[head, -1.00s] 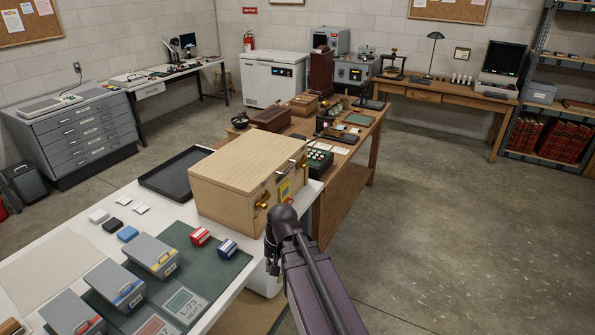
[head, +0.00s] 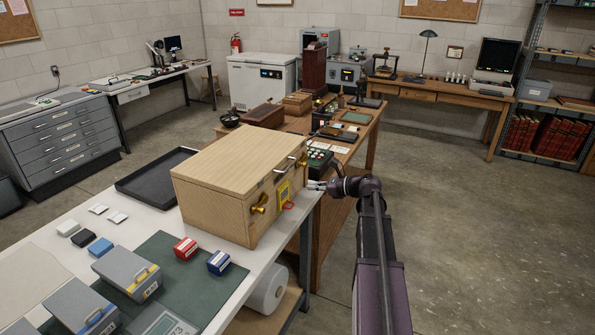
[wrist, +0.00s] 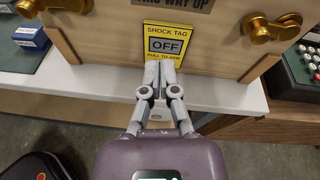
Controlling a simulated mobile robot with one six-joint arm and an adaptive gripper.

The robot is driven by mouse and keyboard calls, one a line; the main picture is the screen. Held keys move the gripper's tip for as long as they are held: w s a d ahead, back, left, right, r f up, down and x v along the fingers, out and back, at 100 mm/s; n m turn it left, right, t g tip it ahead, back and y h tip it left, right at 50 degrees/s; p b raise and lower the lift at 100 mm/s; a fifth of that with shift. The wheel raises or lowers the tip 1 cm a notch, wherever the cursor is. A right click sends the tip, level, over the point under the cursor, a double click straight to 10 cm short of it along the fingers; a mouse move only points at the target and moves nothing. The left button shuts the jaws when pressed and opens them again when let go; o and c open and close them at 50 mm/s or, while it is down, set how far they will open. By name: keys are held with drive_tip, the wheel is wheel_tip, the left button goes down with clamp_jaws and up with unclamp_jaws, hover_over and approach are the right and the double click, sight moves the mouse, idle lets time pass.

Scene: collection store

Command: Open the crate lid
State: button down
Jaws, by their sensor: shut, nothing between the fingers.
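The pale wooden crate (head: 214,195) stands on the white table, its lid (head: 238,152) lying closed on top. On its front are a metal handle, a brass latch near the left end (head: 259,210) and a yellow shock tag (head: 283,192). In the wrist view the shock tag (wrist: 170,43) reads OFF, with a brass latch to its left (wrist: 55,5) and another to its right (wrist: 270,27). My gripper (wrist: 160,70) is shut and empty, its tips overlapping the tag's lower edge; I cannot tell whether they touch. My gripper also shows in the head view (head: 312,186), beside the crate's front.
A black tray (head: 150,183) lies behind the crate. A red box (head: 186,248), a blue box (head: 219,262) and grey cases stand left of it. A wooden table (head: 365,140) with many objects adjoins beyond. The floor to the right is clear.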

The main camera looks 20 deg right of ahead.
drive_tip(key=d, duration=0.1)
drive_tip(key=w+d+m+t, duration=0.1)
drive_tip(key=d+r+m, duration=0.1)
drive_tip(key=d, duration=0.1)
drive_tip(key=shift+w, duration=0.2)
drive_tip(key=shift+w+a+b, duration=0.1)
drive_tip(key=shift+b, duration=0.2)
drive_tip(key=shift+w+a+r+p, duration=0.4)
drive_tip(key=shift+w+a, duration=0.55)
drive_tip(key=shift+w, duration=0.2)
drive_tip(key=shift+w+a+r+p, duration=0.45)
drive_tip(key=shift+w+a, duration=0.45)
drive_tip(key=shift+w, duration=0.25)
drive_tip(key=shift+w+a+r+p, duration=0.4)
drive_tip(key=shift+w+a, duration=0.55)
drive_tip(key=shift+w, duration=0.2)
drive_tip(key=shift+f, duration=0.1)
drive_tip(key=shift+a+r, duration=0.1)
drive_tip(key=shift+r, duration=0.1)
